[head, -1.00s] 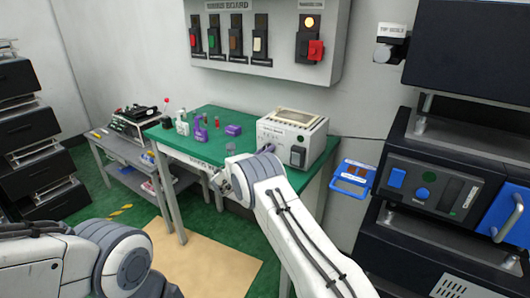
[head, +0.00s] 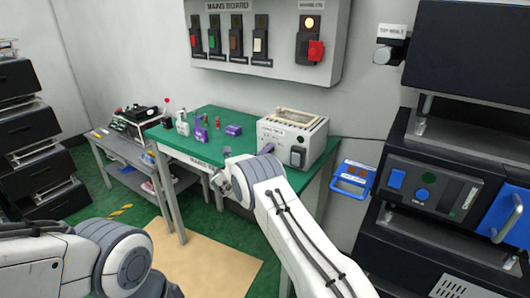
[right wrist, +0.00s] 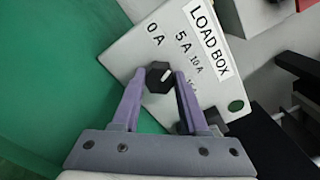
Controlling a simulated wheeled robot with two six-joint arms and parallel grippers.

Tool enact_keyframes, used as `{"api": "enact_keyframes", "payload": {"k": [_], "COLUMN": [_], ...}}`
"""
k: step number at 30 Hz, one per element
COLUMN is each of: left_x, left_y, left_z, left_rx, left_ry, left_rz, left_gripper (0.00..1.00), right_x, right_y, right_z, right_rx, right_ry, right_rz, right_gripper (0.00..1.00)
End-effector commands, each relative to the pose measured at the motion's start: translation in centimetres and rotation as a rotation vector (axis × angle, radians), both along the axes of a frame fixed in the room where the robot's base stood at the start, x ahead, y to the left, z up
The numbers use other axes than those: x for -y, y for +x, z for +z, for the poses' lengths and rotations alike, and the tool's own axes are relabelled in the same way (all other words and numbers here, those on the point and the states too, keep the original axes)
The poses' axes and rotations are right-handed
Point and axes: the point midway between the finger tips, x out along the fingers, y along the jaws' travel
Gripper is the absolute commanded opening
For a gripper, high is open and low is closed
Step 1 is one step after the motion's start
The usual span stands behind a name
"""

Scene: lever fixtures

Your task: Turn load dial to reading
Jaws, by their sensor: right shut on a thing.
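The load box (head: 290,137) is a pale box on the green table in the head view. In the right wrist view its white panel (right wrist: 184,50) shows a LOAD BOX label and the markings 0 A, 5 A and 10 A; another marking is partly hidden. The black load dial (right wrist: 159,77) has a small white mark, but I cannot tell which reading it points to. My right gripper (right wrist: 160,79) is shut on the dial, with one purple finger on each side. My left gripper is out of view.
Small purple and red items (head: 205,127) stand on the green table (head: 185,145), left of the box. The switch board (head: 265,45) hangs on the wall behind.

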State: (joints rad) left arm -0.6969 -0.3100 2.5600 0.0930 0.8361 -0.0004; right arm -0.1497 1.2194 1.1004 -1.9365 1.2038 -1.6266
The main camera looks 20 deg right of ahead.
Motion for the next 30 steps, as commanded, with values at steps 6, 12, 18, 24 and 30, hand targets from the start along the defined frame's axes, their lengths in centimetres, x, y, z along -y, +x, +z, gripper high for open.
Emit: {"api": "enact_keyframes", "payload": {"k": [6, 12, 18, 24, 30], "left_x": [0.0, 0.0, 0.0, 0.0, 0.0], "left_y": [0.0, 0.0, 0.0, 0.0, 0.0], "left_z": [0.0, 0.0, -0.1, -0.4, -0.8], "left_rx": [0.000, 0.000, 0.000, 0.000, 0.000], "left_ry": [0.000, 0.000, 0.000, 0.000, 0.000], "left_rz": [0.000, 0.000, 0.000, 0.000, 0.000], "left_gripper": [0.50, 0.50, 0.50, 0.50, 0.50], "right_x": [-0.1, 0.0, -0.3, -2.9, -6.0], "right_y": [0.0, 0.0, -0.2, -2.0, -4.5], "right_z": [-0.1, -0.1, 0.0, -0.1, -0.1], "right_rx": [-0.002, 0.000, -0.001, -0.002, -0.002], "right_ry": [0.001, 0.001, 0.001, 0.000, 0.001], "right_rz": [0.003, 0.001, 0.002, 0.006, 0.006], "right_gripper": [0.66, 0.73, 0.73, 0.73, 0.73]}}
